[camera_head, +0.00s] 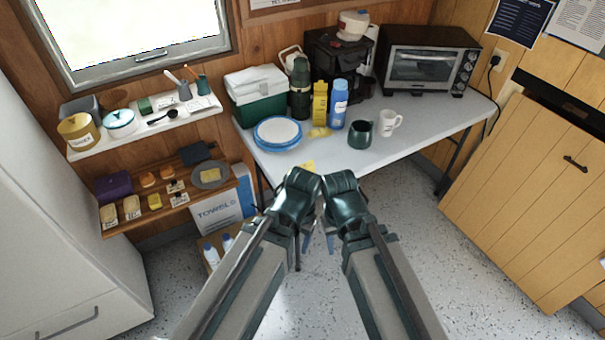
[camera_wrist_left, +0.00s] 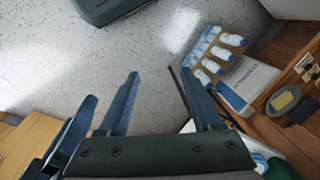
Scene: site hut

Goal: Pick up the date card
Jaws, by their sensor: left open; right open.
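I cannot pick out the date card for certain. Small pale printed pieces (camera_head: 176,187) stand on the wooden lower shelf at the left, but their print is too small to read. Similar small pieces (camera_wrist_left: 307,68) show at the right edge of the left wrist view. My left gripper (camera_wrist_left: 160,88) is open and empty above the speckled floor, apart from the shelf. In the head view, my right gripper (camera_head: 331,242) hangs beside the left one in front of the table, well right of the shelf; its fingers are small and partly hidden there.
The wooden shelf (camera_head: 160,212) also holds a grey plate with a yellow block (camera_head: 211,174) and a purple box (camera_head: 115,186). A towels box (camera_head: 222,212) stands below. The white table (camera_head: 400,145) carries a cooler, bottles, mugs and a toaster oven.

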